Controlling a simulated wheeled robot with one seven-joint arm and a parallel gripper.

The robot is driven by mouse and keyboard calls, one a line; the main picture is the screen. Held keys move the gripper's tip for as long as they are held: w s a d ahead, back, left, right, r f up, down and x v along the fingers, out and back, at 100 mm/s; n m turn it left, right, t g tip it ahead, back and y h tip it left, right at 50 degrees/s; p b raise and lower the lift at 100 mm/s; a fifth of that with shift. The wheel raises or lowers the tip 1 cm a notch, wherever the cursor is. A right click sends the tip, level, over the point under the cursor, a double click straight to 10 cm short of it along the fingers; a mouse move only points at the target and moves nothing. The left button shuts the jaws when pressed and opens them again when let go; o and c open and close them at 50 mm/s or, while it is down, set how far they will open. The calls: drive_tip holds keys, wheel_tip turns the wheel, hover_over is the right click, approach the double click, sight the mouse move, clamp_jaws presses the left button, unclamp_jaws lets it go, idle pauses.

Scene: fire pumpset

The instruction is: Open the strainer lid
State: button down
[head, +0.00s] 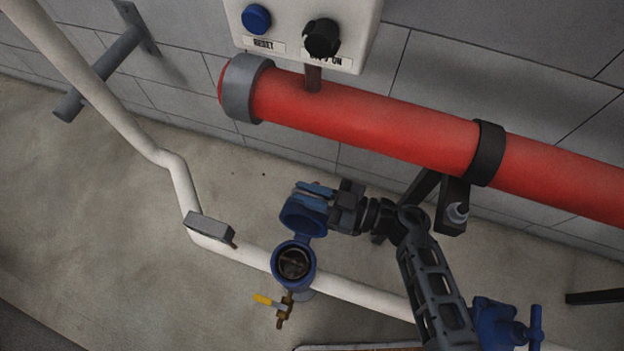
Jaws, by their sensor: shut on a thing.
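The blue strainer body (294,280) sits on the white pipe at the lower middle of the head view. Its round mouth is uncovered and shows a dark inside. The blue lid (303,217) is tilted up and back at the far side of the mouth, clear of the opening. My gripper (318,197) reaches in from the right and is shut on the lid at its upper side. The fingers cover part of the lid, so the exact contact is hidden.
A small valve with a yellow handle (264,299) hangs below the strainer. A thick red pipe (370,124) runs behind my arm along the grey wall. A control box (290,15) is above it. A blue valve (497,321) stands at the lower right.

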drive_tip(key=shift+s+a+r+n+p, duration=0.25)
drive_tip(key=shift+s+p, duration=0.15)
drive_tip(key=shift+s, duration=0.2)
drive_tip(key=shift+s+a+r+n+p, duration=0.25)
drive_tip(key=shift+s+p, duration=0.15)
drive_tip(key=shift+s, duration=0.15)
drive_tip(key=shift+s+f, duration=0.25)
drive_tip(key=shift+s, duration=0.15)
drive_tip(key=c, duration=1.2)
unclamp_jaws()
drive_tip(key=shift+a, duration=0.1)
drive_tip(key=shift+o, duration=0.2)
drive_tip(key=v, duration=0.8)
drive_tip(key=shift+r, duration=0.15)
